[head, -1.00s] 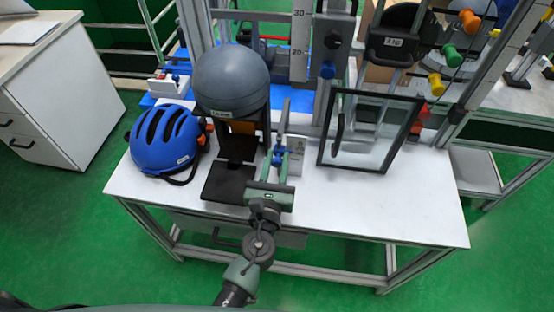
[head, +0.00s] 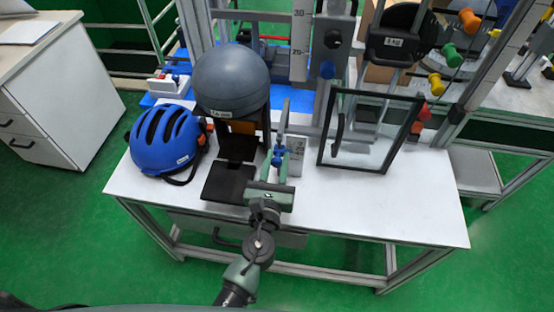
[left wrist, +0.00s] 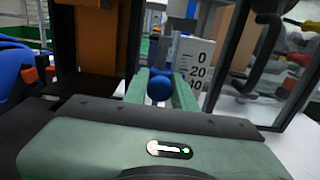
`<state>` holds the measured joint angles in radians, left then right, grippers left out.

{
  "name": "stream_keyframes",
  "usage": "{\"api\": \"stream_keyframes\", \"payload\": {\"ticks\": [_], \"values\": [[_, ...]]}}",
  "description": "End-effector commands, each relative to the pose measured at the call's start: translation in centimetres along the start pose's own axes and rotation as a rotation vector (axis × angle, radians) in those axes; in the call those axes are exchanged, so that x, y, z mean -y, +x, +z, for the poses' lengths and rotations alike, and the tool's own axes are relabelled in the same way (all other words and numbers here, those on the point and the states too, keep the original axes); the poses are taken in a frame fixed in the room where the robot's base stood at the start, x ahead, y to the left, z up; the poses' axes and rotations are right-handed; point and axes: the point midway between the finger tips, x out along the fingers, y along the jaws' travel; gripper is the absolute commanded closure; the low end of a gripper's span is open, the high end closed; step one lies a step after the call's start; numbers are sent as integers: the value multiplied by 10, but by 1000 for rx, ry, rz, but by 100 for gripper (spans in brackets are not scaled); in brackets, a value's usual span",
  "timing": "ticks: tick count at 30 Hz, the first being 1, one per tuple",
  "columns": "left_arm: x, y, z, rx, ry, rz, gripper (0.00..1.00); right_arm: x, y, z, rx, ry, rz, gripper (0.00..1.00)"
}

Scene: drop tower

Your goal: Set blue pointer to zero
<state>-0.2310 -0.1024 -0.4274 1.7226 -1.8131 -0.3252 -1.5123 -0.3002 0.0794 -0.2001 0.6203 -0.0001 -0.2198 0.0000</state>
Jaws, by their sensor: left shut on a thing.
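The blue pointer (head: 279,152) is on the upright grey post in front of the small white scale (head: 296,148). In the left wrist view the blue pointer (left wrist: 159,86) shows as a round blue knob between the two green fingers. The scale (left wrist: 198,58) stands just right of it and reads 0 at the top, then 20 and 40 below. The knob appears below the 0 mark, around the 20 to 40 marks; its exact reading is unclear. My left gripper (head: 278,164) is shut on the blue pointer. My right gripper is not in view.
A dark grey headform (head: 230,78) stands left of the post on a black base. A blue helmet (head: 165,138) lies further left. A framed clear panel (head: 368,135) stands to the right. The table's front right (head: 400,215) is clear.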

Motion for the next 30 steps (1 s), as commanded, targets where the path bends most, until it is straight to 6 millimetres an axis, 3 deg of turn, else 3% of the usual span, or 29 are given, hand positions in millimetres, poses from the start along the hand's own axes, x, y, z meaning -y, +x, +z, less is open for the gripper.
{"api": "stream_keyframes", "payload": {"ticks": [5,15,23,24,26,30], "values": [[0,0,2,0,0,0,100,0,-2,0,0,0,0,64],[0,0,36,1,1,1,100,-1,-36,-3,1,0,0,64],[0,1,35,5,-1,2,100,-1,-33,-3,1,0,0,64],[0,1,35,5,-1,2,71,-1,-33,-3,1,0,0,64],[0,1,36,6,-1,1,54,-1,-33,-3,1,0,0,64],[0,0,34,3,0,1,52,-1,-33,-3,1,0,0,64]]}}
